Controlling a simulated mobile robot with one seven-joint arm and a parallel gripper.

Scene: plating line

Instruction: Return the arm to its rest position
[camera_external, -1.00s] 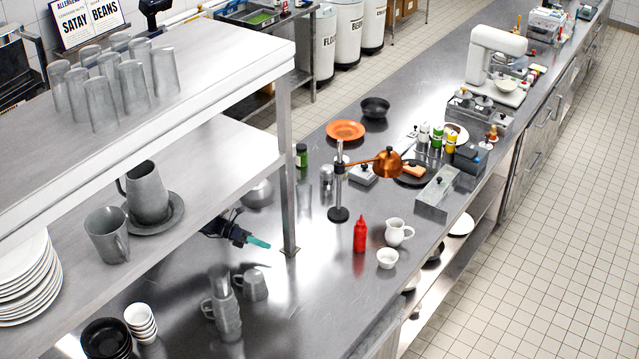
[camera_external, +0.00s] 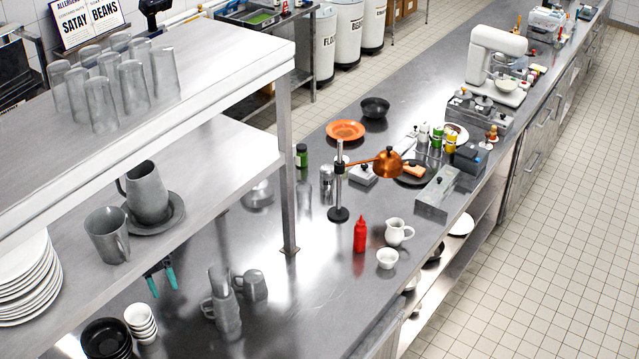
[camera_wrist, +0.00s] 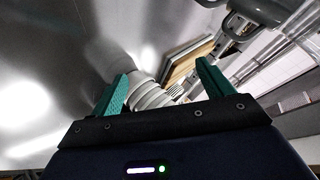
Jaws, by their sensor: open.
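My gripper (camera_external: 161,280) shows below the edge of the lower shelf at the left, its two teal fingers apart, pointing down with nothing between them. The rest of my arm is hidden behind the shelf. In the wrist view my gripper (camera_wrist: 160,88) is open, with a teal finger on each side and stacked pale dishes (camera_wrist: 150,97) seen beyond the gap.
The lower shelf (camera_external: 215,165) overhangs my gripper. Metal mugs (camera_external: 224,310), white bowls (camera_external: 141,322) and black bowls (camera_external: 105,340) stand nearby on the steel counter (camera_external: 300,310). A shelf post (camera_external: 287,170), heat lamp (camera_external: 386,163) and red bottle (camera_external: 360,234) stand farther right.

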